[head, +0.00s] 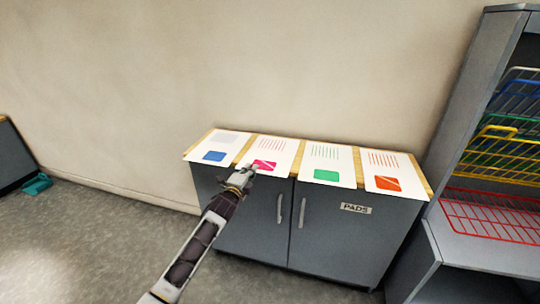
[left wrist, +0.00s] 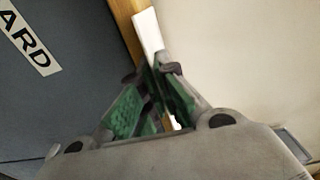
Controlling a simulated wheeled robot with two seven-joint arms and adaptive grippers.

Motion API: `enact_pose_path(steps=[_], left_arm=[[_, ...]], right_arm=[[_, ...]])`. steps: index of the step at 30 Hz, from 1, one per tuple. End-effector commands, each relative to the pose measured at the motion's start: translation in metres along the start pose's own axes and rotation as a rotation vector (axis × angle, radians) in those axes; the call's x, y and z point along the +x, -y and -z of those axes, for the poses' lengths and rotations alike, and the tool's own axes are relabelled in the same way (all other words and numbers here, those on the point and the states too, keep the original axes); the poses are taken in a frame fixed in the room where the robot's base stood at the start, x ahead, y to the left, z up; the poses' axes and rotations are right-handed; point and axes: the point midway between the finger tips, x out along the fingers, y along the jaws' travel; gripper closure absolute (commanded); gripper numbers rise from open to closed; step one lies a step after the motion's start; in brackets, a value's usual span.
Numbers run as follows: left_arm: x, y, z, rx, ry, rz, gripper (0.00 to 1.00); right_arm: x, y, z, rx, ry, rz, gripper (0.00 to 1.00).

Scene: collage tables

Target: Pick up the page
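Four white printed pages lie side by side on the cabinet top in the head view: one with a blue block (head: 218,146), one pink (head: 274,156), one green (head: 329,163), one orange (head: 386,170). Their front edges reach the front of the top. My left gripper (head: 244,172) is at the front edge by the pink page's lower left corner. In the left wrist view its green-padded fingers (left wrist: 152,75) are close together, with a white page strip (left wrist: 148,32) running up to their tips. Whether they grip it is unclear. My right gripper is not in view.
A grey shelf unit with coloured wire racks (head: 495,215) stands at right. The wall is close behind.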

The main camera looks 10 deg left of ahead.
Motion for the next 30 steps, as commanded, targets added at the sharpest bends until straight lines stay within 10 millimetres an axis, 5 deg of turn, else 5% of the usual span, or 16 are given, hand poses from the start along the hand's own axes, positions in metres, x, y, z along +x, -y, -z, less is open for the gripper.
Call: enact_pose_path(steps=[11,30], left_arm=[[0.000,0.009,0.000,0.001,0.000,0.001,1.00],[0.000,0.089,0.000,0.001,0.000,0.000,1.00]], right_arm=[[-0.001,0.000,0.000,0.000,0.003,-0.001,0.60],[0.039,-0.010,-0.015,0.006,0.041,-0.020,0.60]])
